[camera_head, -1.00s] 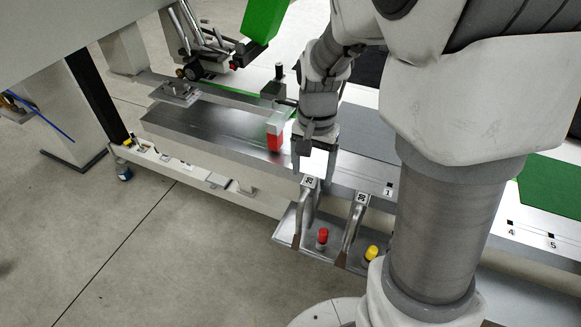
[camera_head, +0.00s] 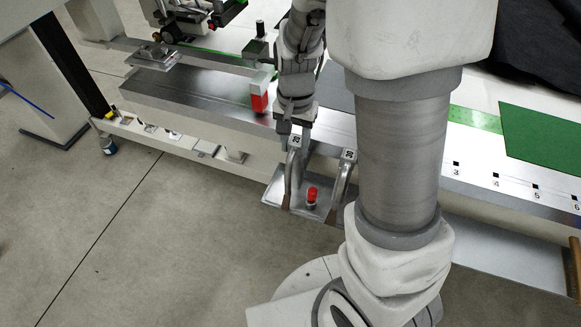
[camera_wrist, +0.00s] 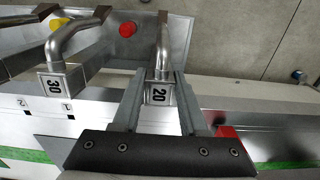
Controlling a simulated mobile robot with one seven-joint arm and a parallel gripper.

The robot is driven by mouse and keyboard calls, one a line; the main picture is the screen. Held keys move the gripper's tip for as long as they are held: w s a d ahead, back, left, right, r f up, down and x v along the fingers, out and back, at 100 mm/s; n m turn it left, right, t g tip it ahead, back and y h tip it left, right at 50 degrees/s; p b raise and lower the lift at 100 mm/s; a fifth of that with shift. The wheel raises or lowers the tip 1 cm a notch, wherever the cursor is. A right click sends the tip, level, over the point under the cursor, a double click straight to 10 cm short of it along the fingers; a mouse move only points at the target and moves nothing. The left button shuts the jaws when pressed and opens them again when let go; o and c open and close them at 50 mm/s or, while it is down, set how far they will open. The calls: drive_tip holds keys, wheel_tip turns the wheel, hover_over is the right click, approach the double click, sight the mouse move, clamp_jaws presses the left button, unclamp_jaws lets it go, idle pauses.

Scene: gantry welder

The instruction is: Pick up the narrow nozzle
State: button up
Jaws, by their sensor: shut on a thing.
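The tray (camera_head: 272,193) also holds a red-capped part (camera_head: 311,194) between the nozzles and a yellow-capped part (camera_wrist: 57,23). A red and white block (camera_head: 260,95) stands on the table close left of my gripper. A green mat (camera_head: 545,140) lies at right.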

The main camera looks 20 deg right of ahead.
clamp_jaws()
wheel_tip(320, 180, up, 10)
drive_tip(key=shift+f+p, duration=0.1)
drive_tip(key=shift+p, duration=0.85)
wheel_tip(320, 180, up, 2)
drive_tip(key=shift+r+p, duration=0.25)
drive_tip(key=shift+p, duration=0.7)
